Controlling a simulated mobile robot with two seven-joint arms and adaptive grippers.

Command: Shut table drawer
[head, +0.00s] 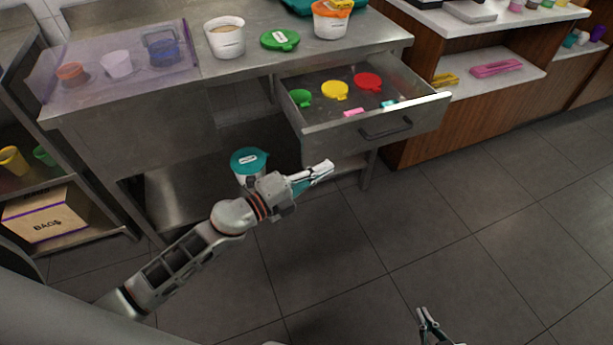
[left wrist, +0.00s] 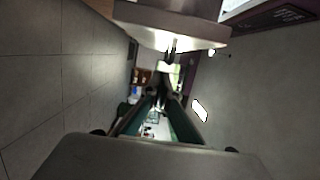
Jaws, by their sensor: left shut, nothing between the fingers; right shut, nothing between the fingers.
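The table drawer (head: 368,129) is pulled out from the steel table (head: 255,69) in the head view. It has a dark bar handle (head: 386,129) on its front and holds green, yellow and red lids and small pink and teal items. My left gripper (head: 324,170) is shut and empty, in front of and below the left part of the drawer front, seemingly apart from it. The left wrist view shows its fingers (left wrist: 170,50) close together. My right gripper (head: 425,314) is shut and empty at the bottom edge of the head view, low over the floor, well away from the drawer.
A teal-lidded tub (head: 249,165) stands on the lower shelf behind my left arm. Tubs (head: 225,38) and a green lid (head: 280,40) stand on the tabletop beside a clear bin (head: 120,60). A wooden counter (head: 440,110) is close right of the drawer. The floor in front is clear.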

